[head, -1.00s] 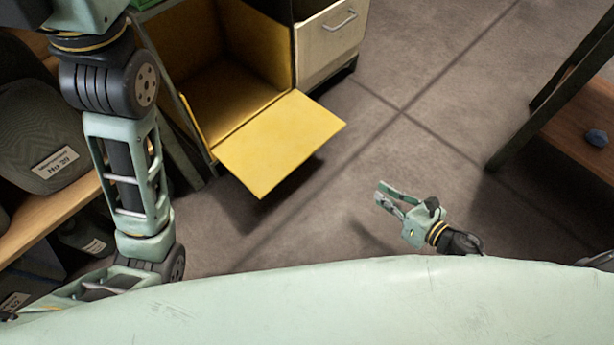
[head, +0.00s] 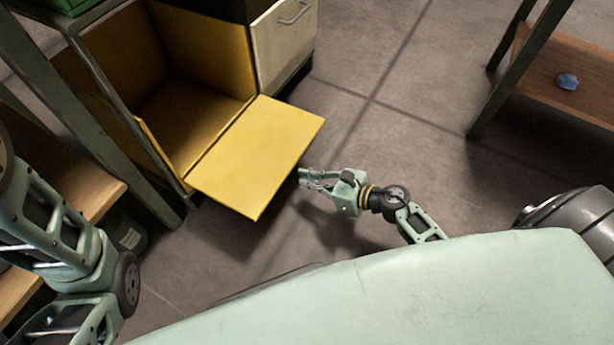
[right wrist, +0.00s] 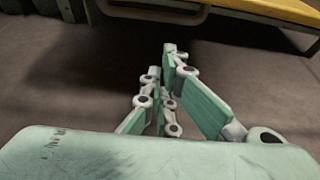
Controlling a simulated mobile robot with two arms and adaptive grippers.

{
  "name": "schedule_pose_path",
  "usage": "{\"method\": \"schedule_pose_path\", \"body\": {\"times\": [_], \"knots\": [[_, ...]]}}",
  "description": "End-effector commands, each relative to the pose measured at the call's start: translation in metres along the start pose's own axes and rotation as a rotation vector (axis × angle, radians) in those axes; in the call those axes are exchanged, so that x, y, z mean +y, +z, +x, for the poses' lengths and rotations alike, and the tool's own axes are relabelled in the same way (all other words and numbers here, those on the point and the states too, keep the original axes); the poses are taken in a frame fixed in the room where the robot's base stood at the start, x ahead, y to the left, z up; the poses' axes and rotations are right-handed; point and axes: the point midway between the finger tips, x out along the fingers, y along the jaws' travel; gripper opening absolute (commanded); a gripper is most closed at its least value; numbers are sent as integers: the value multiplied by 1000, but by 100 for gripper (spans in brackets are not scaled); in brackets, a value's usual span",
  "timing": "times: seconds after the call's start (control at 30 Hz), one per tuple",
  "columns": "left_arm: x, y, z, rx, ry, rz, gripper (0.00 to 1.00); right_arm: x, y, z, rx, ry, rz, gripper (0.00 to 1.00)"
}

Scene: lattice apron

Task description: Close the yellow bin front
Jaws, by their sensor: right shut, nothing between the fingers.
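The yellow bin front (head: 262,155) hangs open in the head view, folded down and outward from the yellow bin (head: 190,115), whose inside is exposed. Its edge also shows at the top right of the right wrist view (right wrist: 275,10). My right gripper (head: 304,178) is shut and empty, just right of the front's outer edge in the head view. Whether it touches the panel I cannot tell; the wrist view shows a gap between the fingers and the panel. My left arm is at the left edge of the head view; its gripper is out of frame.
A cream drawer (head: 284,40) with a handle is right of the bin. Another shelf (head: 90,195) is at the left. Floor (head: 400,140) between is clear.

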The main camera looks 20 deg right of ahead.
Motion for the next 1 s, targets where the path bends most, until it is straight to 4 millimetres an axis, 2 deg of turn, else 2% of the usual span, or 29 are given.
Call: {"method": "schedule_pose_path", "body": {"times": [0.03, 0.1, 0.3, 0.77, 1.0], "knots": [[2, -2, -8, -2, 0, 0, 62, 0, -2, 12, -4, 0, -1, 0], [0, 0, -1, -2, 0, 0, 62, 0, 15, 1, -1, 0, -5, 0], [0, 0, -1, -1, 0, 0, 62, 0, 33, -6, 0, 0, -2, 0], [0, 0, 0, -1, 0, 0, 62, 0, 38, -8, 2, -1, 1, 0], [-2, 5, 11, -1, 0, -1, 62, -2, 44, -12, 17, -1, 0, 0]]}}
